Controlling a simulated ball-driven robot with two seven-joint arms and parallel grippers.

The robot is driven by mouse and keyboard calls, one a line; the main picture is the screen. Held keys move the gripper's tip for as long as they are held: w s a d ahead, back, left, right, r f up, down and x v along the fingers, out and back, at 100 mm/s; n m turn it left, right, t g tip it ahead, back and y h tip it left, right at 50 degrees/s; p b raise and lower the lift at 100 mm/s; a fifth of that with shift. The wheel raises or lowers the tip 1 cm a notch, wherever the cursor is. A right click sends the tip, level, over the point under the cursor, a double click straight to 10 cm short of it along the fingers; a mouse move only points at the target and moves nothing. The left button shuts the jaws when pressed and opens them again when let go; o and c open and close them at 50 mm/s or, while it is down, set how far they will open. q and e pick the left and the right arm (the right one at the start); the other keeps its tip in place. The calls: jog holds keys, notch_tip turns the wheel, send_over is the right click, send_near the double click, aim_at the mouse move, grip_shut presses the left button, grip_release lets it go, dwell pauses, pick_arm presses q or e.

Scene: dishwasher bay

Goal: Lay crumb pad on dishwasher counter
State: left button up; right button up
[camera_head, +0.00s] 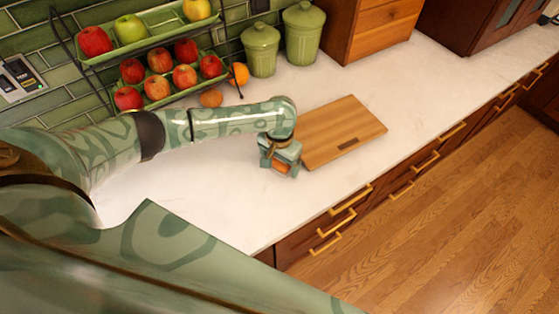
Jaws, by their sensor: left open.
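My left gripper (281,164) is at the end of the arm that comes in from the left. It points down over the white counter (190,205), at the left edge of a wooden board, and its jaws are open. A small orange-brown patch shows between or behind its fingers; I cannot tell what it is. The flat wooden board (344,122) with a dark slot lies on the counter. No thing is clearly recognisable as a crumb pad, and I cannot tell if the board is it. My right gripper is not in view.
A two-tier rack (158,80) with apples stands at the back left. Two green lidded canisters (262,50) and a wooden cabinet (378,32) stand behind the board. An orange (238,73) is near the rack. Counter right of the board is clear.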

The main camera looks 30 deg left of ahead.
aim_at(279, 161)
pick_arm(q)
notch_tip(279, 161, up, 12)
jog(key=p, duration=0.4)
dwell(0.4)
